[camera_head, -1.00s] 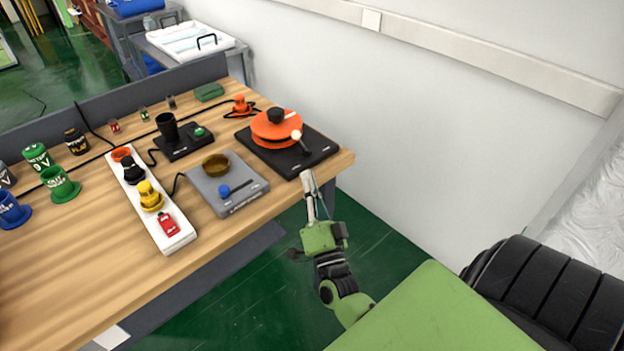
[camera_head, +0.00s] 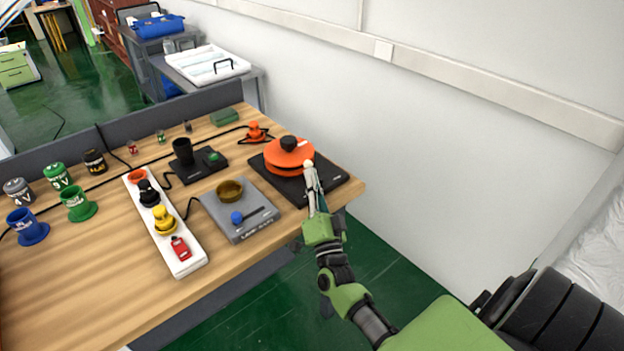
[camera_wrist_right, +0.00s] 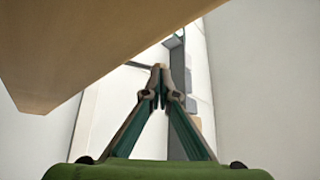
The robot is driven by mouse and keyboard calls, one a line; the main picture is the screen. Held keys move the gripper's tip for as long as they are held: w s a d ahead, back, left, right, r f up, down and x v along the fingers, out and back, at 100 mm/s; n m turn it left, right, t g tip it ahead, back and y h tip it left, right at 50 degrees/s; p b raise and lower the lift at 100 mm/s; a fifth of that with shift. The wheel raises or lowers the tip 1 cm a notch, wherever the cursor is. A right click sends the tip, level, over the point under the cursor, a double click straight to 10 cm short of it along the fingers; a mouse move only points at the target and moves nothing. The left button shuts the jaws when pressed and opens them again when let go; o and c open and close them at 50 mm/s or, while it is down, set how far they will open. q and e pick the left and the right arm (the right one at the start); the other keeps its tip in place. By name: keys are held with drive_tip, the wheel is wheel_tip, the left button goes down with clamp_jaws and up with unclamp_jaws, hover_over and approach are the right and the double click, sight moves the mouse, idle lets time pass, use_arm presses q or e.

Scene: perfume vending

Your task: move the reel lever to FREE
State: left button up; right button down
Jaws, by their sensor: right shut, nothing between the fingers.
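The reel (camera_head: 288,160) is an orange disc with a black knob on top, on a black base plate (camera_head: 335,184) at the table's far right corner. The lever's small pale ball end (camera_head: 309,163) shows at the reel's front right, and the rest of the lever is hidden by my gripper. My right gripper (camera_head: 312,174) is shut and empty, its fingertips overlapping the area just below the ball in the head view; I cannot tell whether they touch. The closed fingers (camera_wrist_right: 160,72) also show in the right wrist view, without the reel. No FREE marking is readable. My left gripper is not in view.
The wooden table (camera_head: 110,285) carries a grey box with a blue knob (camera_head: 237,217), a white power strip (camera_head: 185,262), a black cup unit (camera_head: 184,153) and several coloured cups. In the right wrist view, the wood (camera_wrist_right: 90,45) fills the upper left. A white wall stands at right.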

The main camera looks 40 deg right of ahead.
drive_tip(key=shift+d+r+m+g+h+p, duration=0.1)
drive_tip(key=shift+r+m+g+h+p, duration=0.15)
drive_tip(key=shift+m+g+p, duration=0.2)
